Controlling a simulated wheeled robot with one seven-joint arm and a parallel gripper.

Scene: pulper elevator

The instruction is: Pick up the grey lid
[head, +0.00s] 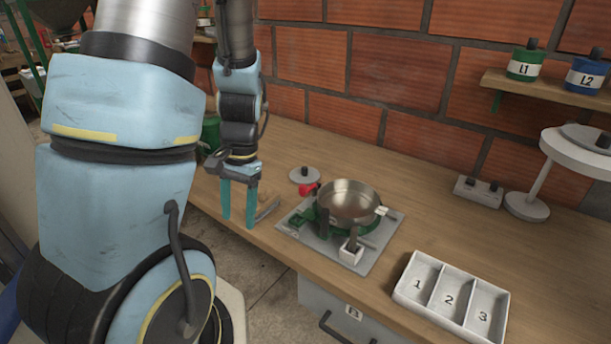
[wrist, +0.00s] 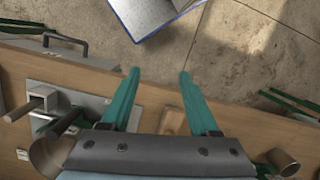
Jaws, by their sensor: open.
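The grey lid (head: 305,175) is a small flat disc with a black knob. It lies on the wooden bench behind and left of the metal pan (head: 348,200) in the head view. I cannot make it out in the wrist view. My gripper (head: 238,217) points down near the bench's front edge, to the left of the lid and apart from it. Its two teal fingers are spread with nothing between them. In the wrist view my gripper (wrist: 159,76) shows open over the bench edge and floor.
The pan sits on a grey plate (head: 374,258) with a red part (head: 307,189) beside it. A numbered white tray (head: 450,294) stands front right. A brick wall (head: 312,100) backs the bench.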

